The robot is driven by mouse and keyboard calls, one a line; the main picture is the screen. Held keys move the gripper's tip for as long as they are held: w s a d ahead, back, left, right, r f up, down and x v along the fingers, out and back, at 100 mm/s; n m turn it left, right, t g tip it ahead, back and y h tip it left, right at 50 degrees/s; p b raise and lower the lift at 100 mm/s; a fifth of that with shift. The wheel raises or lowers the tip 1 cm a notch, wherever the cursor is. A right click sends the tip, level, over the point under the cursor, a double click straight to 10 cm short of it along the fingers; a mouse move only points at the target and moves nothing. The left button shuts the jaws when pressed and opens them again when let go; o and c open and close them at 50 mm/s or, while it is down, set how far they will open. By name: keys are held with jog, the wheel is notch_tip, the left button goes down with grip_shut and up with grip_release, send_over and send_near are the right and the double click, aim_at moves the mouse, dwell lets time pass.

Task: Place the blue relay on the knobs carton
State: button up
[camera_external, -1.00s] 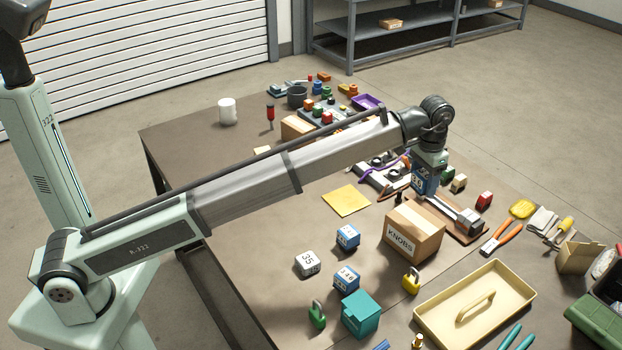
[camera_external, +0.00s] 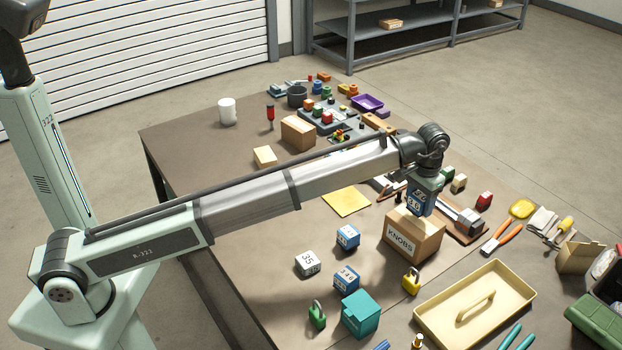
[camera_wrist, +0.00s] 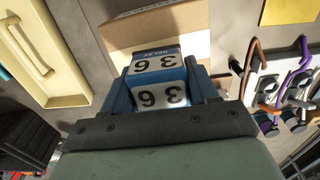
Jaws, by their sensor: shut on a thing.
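The blue relay (camera_external: 418,199), a blue block with white numbered faces, is held in my gripper (camera_external: 422,190). In the wrist view the relay (camera_wrist: 158,82) sits between the two blue fingers of my gripper (camera_wrist: 160,90), its label reading "RELAY" and "36". The knobs carton (camera_external: 411,237) is a brown cardboard box marked KNOBS, standing on the table. The relay is over or just at the carton's top; I cannot tell whether they touch. The carton (camera_wrist: 160,30) also shows beyond the relay in the wrist view.
Two other blue-and-white blocks (camera_external: 347,237) and a white block (camera_external: 307,263) stand left of the carton. A yellow padlock (camera_external: 411,281) and a cream tray (camera_external: 474,305) are in front. A device on a wooden board (camera_external: 466,221) stands right behind the carton.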

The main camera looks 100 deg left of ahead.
aim_at(421, 196)
jog(key=shift+f, duration=1.1)
jog(key=shift+f, duration=0.15)
jog(key=o, duration=1.1)
jog(key=shift+o, duration=0.2)
notch_tip(421, 196, up, 12)
jog(key=shift+r, duration=0.15)
jog(key=shift+o, duration=0.4)
